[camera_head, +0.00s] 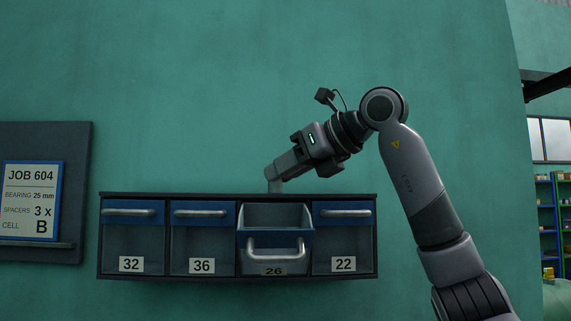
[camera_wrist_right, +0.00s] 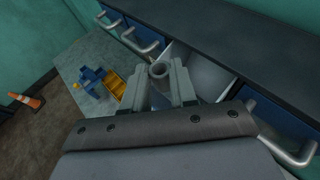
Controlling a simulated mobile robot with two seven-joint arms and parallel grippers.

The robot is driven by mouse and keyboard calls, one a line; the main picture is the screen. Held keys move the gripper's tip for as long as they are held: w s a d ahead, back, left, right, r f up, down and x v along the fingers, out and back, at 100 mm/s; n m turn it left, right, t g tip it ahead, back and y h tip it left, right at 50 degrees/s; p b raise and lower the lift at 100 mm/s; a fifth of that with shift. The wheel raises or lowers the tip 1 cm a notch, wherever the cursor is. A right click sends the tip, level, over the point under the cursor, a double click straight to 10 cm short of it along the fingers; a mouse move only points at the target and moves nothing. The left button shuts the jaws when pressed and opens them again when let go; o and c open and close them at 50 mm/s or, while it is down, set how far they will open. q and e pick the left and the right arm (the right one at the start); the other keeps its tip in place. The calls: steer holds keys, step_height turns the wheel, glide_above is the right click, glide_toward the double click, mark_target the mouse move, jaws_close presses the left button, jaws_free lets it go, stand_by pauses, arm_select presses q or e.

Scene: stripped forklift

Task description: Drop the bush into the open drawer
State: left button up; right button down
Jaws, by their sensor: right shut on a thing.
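The bush (camera_wrist_right: 158,72) is a small grey hollow cylinder held between the fingers of my right gripper (camera_wrist_right: 165,85) in the right wrist view. In the head view my right gripper (camera_head: 275,181) reaches in from the right, just above the open drawer (camera_head: 275,237), and the bush is hard to make out there. The drawer labelled 26 is pulled out, with a blue front rim and a silver handle. Its visible inside looks empty. In the right wrist view the open drawer (camera_wrist_right: 205,75) lies behind and beside the fingers. My left gripper is not in view.
Closed drawers 32 (camera_head: 131,240), 36 (camera_head: 202,240) and 22 (camera_head: 343,240) share the dark wall cabinet (camera_head: 170,196). A job board (camera_head: 31,200) hangs at the left. A bench (camera_wrist_right: 90,60) with a blue and yellow item and an orange cone (camera_wrist_right: 27,101) lie lower down.

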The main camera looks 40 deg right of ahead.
steer(key=shift+w+d+f, duration=0.3)
steer(key=shift+w+d, duration=0.05)
steer(key=shift+w, duration=0.05)
steer(key=c, duration=0.8)
jaws_free()
steer(key=v, duration=0.7)
steer(key=shift+s+a, duration=0.1)
